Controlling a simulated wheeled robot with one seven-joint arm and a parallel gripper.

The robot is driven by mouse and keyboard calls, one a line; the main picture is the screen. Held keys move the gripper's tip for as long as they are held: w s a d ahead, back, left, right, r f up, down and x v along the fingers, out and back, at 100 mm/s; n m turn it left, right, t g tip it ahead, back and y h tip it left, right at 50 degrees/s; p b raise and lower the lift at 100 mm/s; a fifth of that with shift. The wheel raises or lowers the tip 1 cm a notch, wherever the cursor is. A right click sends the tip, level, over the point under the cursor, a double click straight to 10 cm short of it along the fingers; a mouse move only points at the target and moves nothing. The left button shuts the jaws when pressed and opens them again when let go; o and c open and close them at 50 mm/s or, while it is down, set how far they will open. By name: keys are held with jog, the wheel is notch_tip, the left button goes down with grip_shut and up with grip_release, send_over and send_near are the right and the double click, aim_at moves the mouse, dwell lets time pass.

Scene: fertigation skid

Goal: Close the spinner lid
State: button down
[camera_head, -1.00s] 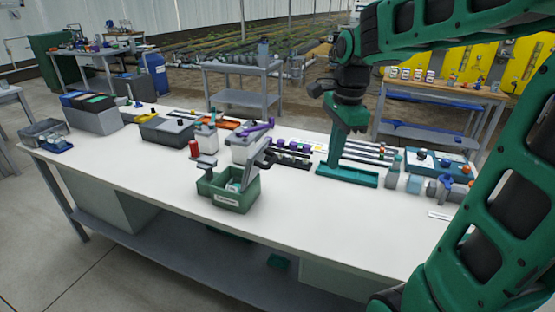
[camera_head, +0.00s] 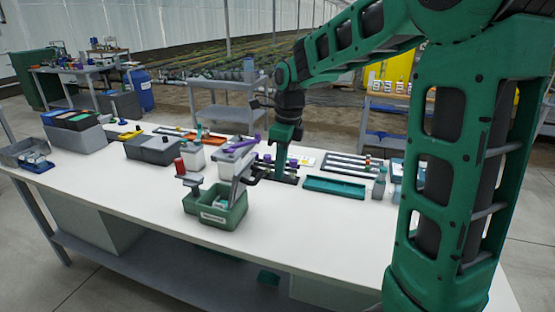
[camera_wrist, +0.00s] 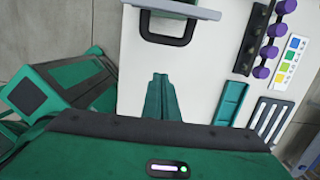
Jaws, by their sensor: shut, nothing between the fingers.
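The spinner looks to be the green box (camera_head: 222,217) with a white front label, near the front edge of the bench in the head view. Its grey lid (camera_head: 240,181) stands open, tilted up at the box's right side, with a dark loop handle (camera_head: 258,174) facing right. In the wrist view the lid (camera_wrist: 182,8) is at the top, with its handle (camera_wrist: 168,37) below it. My gripper (camera_head: 281,171) is shut and empty, to the right of the handle and apart from it. Its closed fingertips (camera_wrist: 161,77) point toward the handle in the wrist view.
A red-capped container (camera_head: 181,167) and a white box with a purple handle (camera_head: 237,148) stand close by the spinner. A teal tray (camera_head: 335,188) and a rack with purple knobs (camera_wrist: 270,50) lie to the right. The bench front (camera_head: 300,235) is clear.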

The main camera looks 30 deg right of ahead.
aim_at(249, 184)
jog(key=shift+w+a+f, duration=1.4)
jog(key=shift+w+a, duration=0.05)
jog(key=shift+a, duration=0.05)
jog(key=shift+d+r, duration=0.1)
